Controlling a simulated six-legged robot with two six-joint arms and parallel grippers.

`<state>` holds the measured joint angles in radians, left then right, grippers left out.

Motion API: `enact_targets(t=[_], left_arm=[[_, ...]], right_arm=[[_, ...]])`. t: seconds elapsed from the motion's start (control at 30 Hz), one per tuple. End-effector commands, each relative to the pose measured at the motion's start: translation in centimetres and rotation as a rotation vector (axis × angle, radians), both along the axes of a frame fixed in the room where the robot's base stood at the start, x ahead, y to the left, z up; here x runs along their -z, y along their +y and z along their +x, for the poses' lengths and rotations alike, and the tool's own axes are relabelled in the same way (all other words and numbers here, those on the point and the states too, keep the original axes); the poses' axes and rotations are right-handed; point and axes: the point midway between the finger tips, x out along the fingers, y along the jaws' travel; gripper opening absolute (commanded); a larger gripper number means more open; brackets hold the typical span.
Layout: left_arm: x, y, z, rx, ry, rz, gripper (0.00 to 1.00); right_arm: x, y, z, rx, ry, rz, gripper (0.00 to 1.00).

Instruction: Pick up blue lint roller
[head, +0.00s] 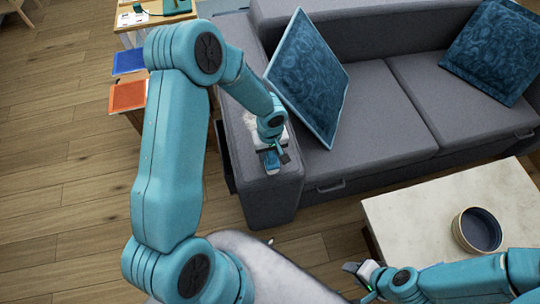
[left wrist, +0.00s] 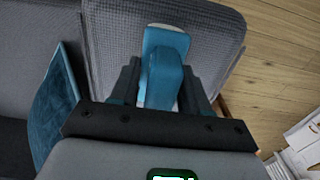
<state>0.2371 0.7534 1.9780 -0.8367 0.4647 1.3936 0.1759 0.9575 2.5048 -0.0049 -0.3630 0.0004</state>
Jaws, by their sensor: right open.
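The blue lint roller (left wrist: 165,65) lies on the grey sofa armrest (head: 258,205), with a pale edge at its far end. In the left wrist view it sits between the two dark fingers of my left gripper (left wrist: 160,72). Whether the fingers press on it is not clear. In the head view my left gripper (head: 275,160) is low over the front part of the armrest and partly hides the roller. My right gripper (head: 362,272) is open and empty at the lower right, by the near left corner of the coffee table.
A blue patterned cushion (head: 308,77) leans close to my left gripper. Another cushion (head: 492,48) is at the sofa's right. The pale coffee table (head: 420,215) bears a dark round bowl (head: 477,230). A wooden side table (head: 155,20) stands behind the armrest. Floor at left is clear.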

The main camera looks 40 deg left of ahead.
Motion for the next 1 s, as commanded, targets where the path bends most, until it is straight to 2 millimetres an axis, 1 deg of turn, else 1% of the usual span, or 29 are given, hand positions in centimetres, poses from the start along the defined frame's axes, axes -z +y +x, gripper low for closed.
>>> enact_targets(t=[0.03,0.07,0.37,0.47,0.53,0.57,0.67,0.9,1.0], left_arm=[[0.0,0.0,0.0,0.0,0.001,0.001,0.21],[0.0,0.0,0.0,0.0,0.001,0.001,0.13],[-0.2,0.0,0.0,0.0,-0.001,0.001,0.13],[-0.9,0.1,0.1,0.001,-0.002,0.002,0.13],[-1.7,0.1,0.1,-0.001,-0.002,0.002,0.13],[-2.3,0.1,0.1,0.0,-0.003,0.002,0.13],[-4.7,0.1,0.2,-0.001,-0.006,0.003,0.13],[-12.4,0.0,0.1,0.001,-0.008,0.001,0.13],[-15.2,0.0,0.1,0.001,-0.006,0.0,0.13]], right_arm=[[0.0,0.0,0.0,0.0,0.0,0.0,0.43],[0.0,0.0,0.0,0.0,0.0,0.0,0.43],[0.0,0.0,0.0,0.0,0.0,0.0,0.43],[-0.1,0.0,0.0,0.0,0.0,0.0,0.43],[-0.2,0.0,0.0,0.0,0.0,0.0,0.43],[-0.2,0.0,0.0,0.0,0.0,0.0,0.43],[-0.4,0.0,0.0,0.0,0.0,0.0,0.43],[-0.6,0.0,0.0,0.0,0.0,0.0,0.43],[-0.6,0.0,0.0,0.0,0.0,0.0,0.43]])
